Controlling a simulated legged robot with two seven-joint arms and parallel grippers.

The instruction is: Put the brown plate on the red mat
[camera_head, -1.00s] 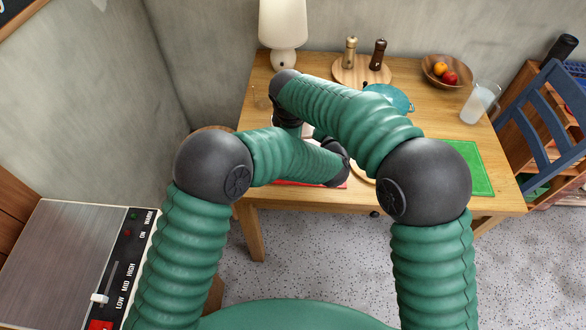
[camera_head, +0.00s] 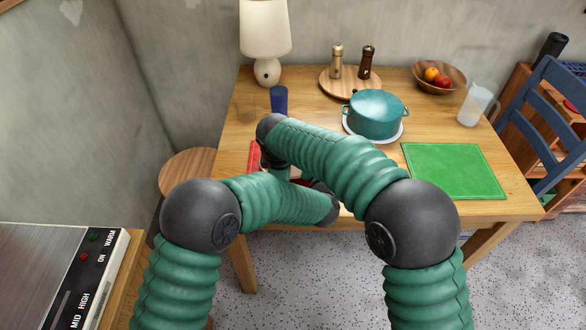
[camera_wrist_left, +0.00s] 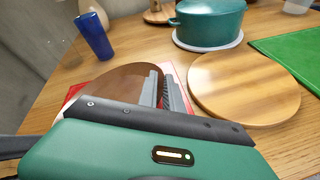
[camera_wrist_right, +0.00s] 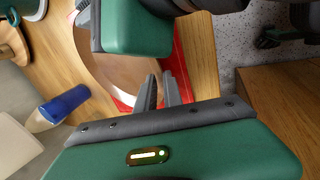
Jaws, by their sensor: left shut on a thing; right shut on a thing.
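The brown plate (camera_wrist_left: 118,84) lies flat over the red mat (camera_wrist_left: 76,91) in the left wrist view. I cannot tell whether it touches the mat. My left gripper (camera_wrist_left: 165,88) is shut on the plate's rim. In the right wrist view my right gripper (camera_wrist_right: 163,92) is shut on the plate (camera_wrist_right: 115,72), with the red mat (camera_wrist_right: 122,105) showing past its edge. In the head view my crossed arms hide the plate and both gripper tips. A strip of the red mat (camera_head: 254,156) shows left of them.
A round wooden board (camera_wrist_left: 243,90) lies right of the mat. A blue cup (camera_head: 279,101) stands behind. A teal pot (camera_head: 375,114) sits on a white plate (camera_head: 400,134). A green mat (camera_head: 453,171) lies at the right. A lamp (camera_head: 266,40) stands at the back.

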